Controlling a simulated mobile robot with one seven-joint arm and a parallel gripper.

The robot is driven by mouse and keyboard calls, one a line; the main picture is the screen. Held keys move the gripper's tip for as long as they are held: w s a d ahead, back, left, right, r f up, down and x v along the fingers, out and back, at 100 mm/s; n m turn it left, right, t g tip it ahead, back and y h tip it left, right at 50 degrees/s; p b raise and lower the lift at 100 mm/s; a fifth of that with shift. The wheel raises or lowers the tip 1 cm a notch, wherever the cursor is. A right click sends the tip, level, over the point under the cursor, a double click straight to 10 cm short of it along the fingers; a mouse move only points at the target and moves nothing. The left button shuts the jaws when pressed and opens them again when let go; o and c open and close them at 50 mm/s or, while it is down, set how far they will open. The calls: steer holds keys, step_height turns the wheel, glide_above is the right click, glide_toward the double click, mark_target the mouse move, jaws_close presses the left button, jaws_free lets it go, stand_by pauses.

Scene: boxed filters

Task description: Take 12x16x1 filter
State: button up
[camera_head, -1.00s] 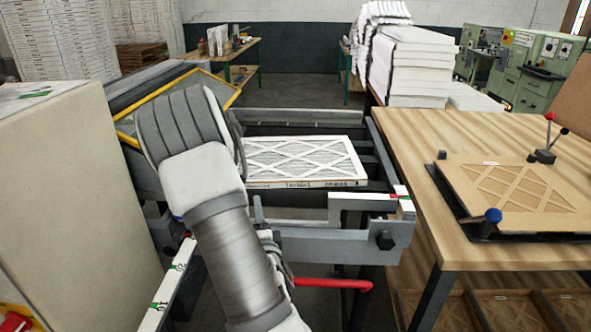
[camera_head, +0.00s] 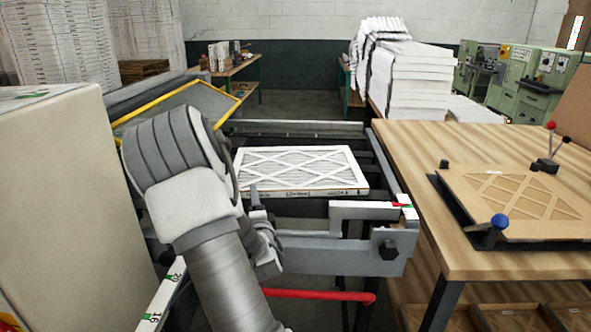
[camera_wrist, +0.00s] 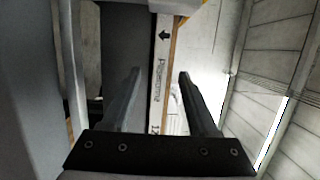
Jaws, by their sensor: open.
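The boxed filter (camera_head: 297,166) lies flat in the grey machine frame in the head view, with a white lattice face and a printed front edge. In the wrist view, its printed edge strip (camera_wrist: 161,75) runs lengthwise with an arrow and lettering, partly cut off at the bottom. My gripper (camera_wrist: 160,88) is open, with one finger on each side of that strip in the picture. I cannot tell whether the fingers reach around the edge or stop short of it. In the head view, my gripper (camera_head: 258,200) is partly hidden by my arm, near the filter's front left corner.
The grey machine rail (camera_head: 330,250) crosses in front of the filter, with a red handle (camera_head: 318,295) below. A wooden bench (camera_head: 440,150) with a clamped lattice panel (camera_head: 515,200) stands right. A beige cabinet (camera_head: 60,200) stands left. A yellow-edged panel (camera_head: 185,105) leans behind my arm.

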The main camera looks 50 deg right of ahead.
steer(key=shift+w+d, duration=0.3)
steer(key=shift+w, duration=0.1)
jaws_close()
steer(key=shift+r, duration=0.1)
